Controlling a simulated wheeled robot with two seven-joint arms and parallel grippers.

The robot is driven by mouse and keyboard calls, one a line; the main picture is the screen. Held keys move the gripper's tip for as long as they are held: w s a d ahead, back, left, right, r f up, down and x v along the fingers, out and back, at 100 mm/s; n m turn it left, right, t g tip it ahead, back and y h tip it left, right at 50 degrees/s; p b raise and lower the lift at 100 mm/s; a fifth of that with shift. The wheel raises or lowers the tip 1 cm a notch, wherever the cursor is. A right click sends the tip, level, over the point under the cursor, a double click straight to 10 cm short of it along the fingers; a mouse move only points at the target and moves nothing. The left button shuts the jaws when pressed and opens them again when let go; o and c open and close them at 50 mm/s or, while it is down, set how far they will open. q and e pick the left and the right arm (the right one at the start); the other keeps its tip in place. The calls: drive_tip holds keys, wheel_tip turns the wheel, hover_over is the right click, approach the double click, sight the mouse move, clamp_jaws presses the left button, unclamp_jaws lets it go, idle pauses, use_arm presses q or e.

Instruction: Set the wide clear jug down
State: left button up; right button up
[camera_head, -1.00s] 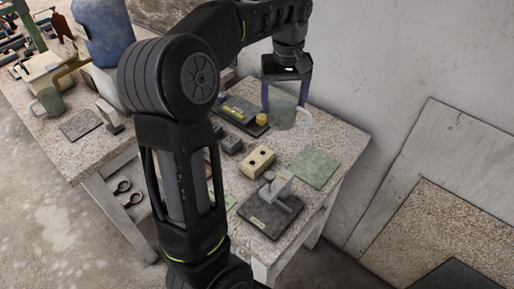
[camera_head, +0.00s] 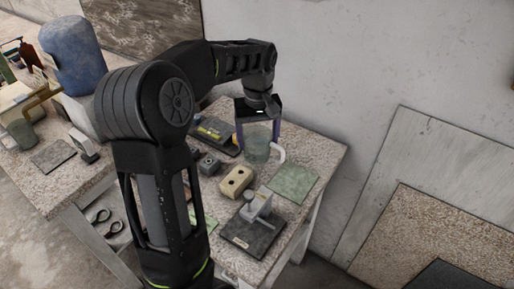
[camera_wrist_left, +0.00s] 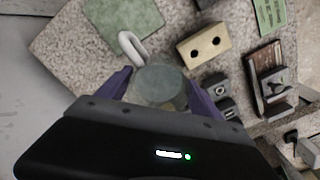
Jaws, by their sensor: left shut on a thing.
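The wide clear jug (camera_head: 256,147) is upright at the back part of the speckled table, with its white handle pointing right. My left gripper (camera_head: 258,133) comes down from above, its purple fingers on either side of the jug and shut on it. In the left wrist view the jug (camera_wrist_left: 158,88) shows from above between the fingers, its handle toward the green tile. I cannot tell whether its base touches the tabletop. My right gripper is not in view.
A green tile (camera_head: 293,184) lies right of the jug. A cream block with two holes (camera_head: 236,181), small grey blocks (camera_head: 209,164) and a dark tray (camera_head: 214,133) lie to the left. A grey stand on a dark plate (camera_head: 253,232) is in front. A wall rises behind.

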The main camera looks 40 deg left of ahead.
use_arm(q)
drive_tip(key=shift+f, duration=1.8)
drive_tip(key=shift+f, duration=0.1)
drive_tip(key=o, duration=1.7)
drive_tip(key=shift+o, duration=0.2)
wheel_tip(320, 180, up, 12)
drive_tip(key=shift+c, duration=0.3)
